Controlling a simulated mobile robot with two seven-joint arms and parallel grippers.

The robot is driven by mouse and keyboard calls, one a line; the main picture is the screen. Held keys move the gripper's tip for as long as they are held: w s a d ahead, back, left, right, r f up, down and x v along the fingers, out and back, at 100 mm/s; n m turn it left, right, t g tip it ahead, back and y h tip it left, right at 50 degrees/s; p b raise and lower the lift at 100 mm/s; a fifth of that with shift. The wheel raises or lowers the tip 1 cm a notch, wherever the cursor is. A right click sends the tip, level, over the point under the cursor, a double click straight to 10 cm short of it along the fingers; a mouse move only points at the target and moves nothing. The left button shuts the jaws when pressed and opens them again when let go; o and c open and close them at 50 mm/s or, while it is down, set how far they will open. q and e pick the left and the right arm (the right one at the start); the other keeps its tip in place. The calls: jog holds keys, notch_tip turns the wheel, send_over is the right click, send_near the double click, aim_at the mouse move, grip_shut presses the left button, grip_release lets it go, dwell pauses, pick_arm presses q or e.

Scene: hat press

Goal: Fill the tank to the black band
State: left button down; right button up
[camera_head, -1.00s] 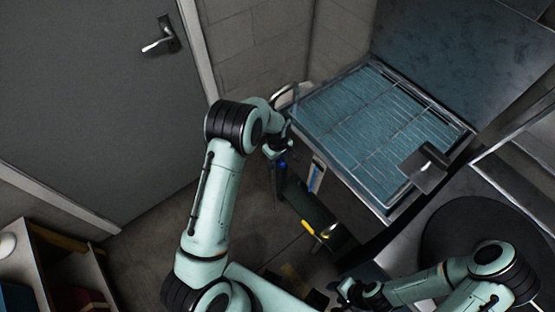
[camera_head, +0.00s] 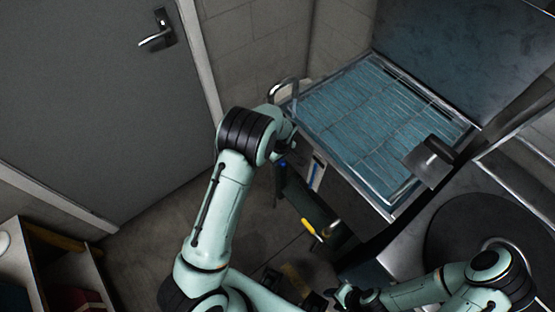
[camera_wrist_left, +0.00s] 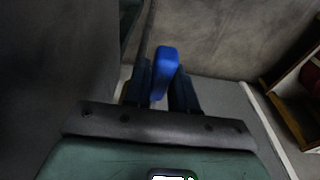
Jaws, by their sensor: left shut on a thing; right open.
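The tank (camera_head: 391,212) is an open metal basin with blue-tinted water (camera_head: 375,125) over a wire grid. A curved metal spout (camera_head: 284,84) stands at its back left corner. I cannot make out the black band. My left arm reaches to the tank's left side. In the left wrist view my left gripper (camera_wrist_left: 161,85) is shut on a blue handle (camera_wrist_left: 166,62). In the head view the arm largely hides that gripper. My right gripper (camera_head: 342,294) is open and empty, low in the picture, apart from the tank.
A metal bracket (camera_head: 430,162) sits over the tank's right edge. A dark round plate (camera_head: 470,225) lies right of the tank. A yellow-handled tool (camera_head: 310,229) is below the tank's front. A grey door (camera_head: 90,100) and shelf (camera_head: 50,260) are at left.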

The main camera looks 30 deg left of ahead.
pick_arm(q)
jog(key=b, duration=0.1)
jog(key=f+y+b, duration=0.2)
jog(key=shift+s+d+f+t+b, duration=0.15)
jog(key=shift+s+d+t+b, duration=0.1)
jog(key=shift+d+t+b, duration=0.15)
jog(key=shift+a+f+y+b, duration=0.1)
jog(key=shift+y+b, duration=0.5)
pick_arm(e)
notch_tip(320, 180, down, 6)
jog(key=s, duration=0.2)
jog(key=shift+s+f, duration=0.2)
jog(key=shift+s, duration=0.15)
pick_arm(q)
jog(key=c, duration=1)
grip_release()
jog(key=shift+w, duration=0.1)
jog(key=shift+t, duration=0.3)
jog(key=p+v, duration=0.1)
jog(key=v, duration=1.2)
jog(key=shift+r, duration=0.25)
pick_arm(e)
jog(key=shift+w+r, duration=0.25)
jog(key=shift+r, duration=0.5)
